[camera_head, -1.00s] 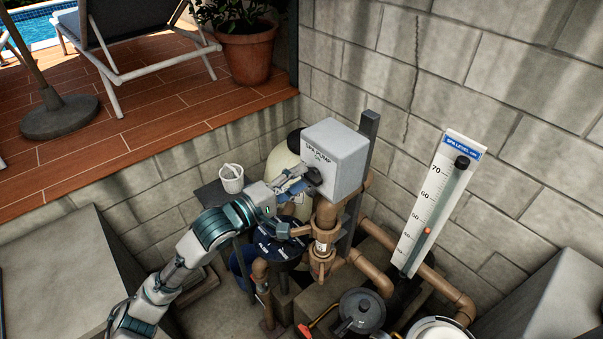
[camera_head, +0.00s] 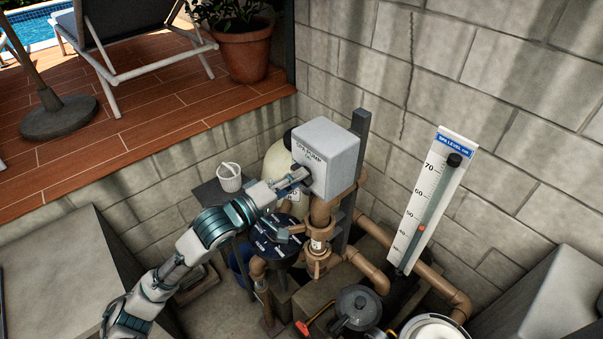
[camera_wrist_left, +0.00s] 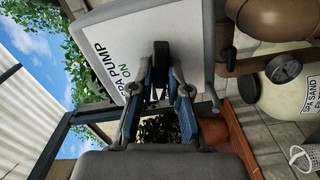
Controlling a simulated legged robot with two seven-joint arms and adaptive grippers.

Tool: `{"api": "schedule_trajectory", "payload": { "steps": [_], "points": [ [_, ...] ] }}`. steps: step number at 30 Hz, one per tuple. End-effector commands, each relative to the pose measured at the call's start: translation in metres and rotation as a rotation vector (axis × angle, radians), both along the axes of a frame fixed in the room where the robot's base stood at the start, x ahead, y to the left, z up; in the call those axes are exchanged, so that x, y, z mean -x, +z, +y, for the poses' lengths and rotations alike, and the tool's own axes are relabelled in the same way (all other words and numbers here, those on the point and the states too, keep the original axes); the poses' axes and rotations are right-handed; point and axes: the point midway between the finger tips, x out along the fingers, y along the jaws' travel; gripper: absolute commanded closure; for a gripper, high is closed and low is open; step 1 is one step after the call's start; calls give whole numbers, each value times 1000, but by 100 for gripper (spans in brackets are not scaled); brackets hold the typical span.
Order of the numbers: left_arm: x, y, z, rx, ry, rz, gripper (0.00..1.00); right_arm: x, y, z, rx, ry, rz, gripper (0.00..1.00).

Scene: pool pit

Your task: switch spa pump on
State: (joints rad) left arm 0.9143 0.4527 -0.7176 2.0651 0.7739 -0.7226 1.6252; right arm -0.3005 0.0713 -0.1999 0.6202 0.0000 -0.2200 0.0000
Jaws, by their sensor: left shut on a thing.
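The spa pump box (camera_head: 330,150) is a grey box on a dark post above brown pipes. Its front face, lettered "SPA PUMP" with a green "ON", also shows in the left wrist view (camera_wrist_left: 115,45). A dark knob (camera_wrist_left: 161,58) sits on that face. My left gripper (camera_head: 303,178) is at the front of the box, and in the left wrist view its two fingers (camera_wrist_left: 161,85) are shut on the knob, one on each side. The knob's exact pointing is hard to read. My right gripper is not in view.
A gauge board (camera_head: 432,195) labelled spa level stands at right. Below the box are brown pipes (camera_head: 367,270), a dark round valve top (camera_head: 278,240) and a dark lidded pot (camera_head: 357,308). A white bucket (camera_head: 230,178) stands left. Block walls (camera_head: 450,80) enclose the pit.

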Motion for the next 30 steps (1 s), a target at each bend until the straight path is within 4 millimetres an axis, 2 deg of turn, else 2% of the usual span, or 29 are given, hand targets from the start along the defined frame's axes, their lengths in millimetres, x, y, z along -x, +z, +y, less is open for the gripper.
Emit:
{"api": "schedule_trajectory", "payload": {
  "steps": [12,15,19,25,26,27,29,30],
  "points": [
    [-1,-1,4,-581,-1,-778,100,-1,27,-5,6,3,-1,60],
    [-1,-3,4,-705,-1,-954,100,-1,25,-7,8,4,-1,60],
    [-1,-4,3,-791,-2,-1074,100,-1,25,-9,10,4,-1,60],
    [-1,-3,3,-800,-2,-1089,100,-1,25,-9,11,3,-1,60],
    [-1,-3,3,-799,-1,-1089,81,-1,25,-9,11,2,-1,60],
    [0,-3,3,-799,-1,-1088,71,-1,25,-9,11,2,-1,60],
    [0,-3,2,-798,-2,-1089,56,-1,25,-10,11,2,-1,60],
    [0,-3,2,-797,-2,-1088,54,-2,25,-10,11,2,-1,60]
  ]
}}
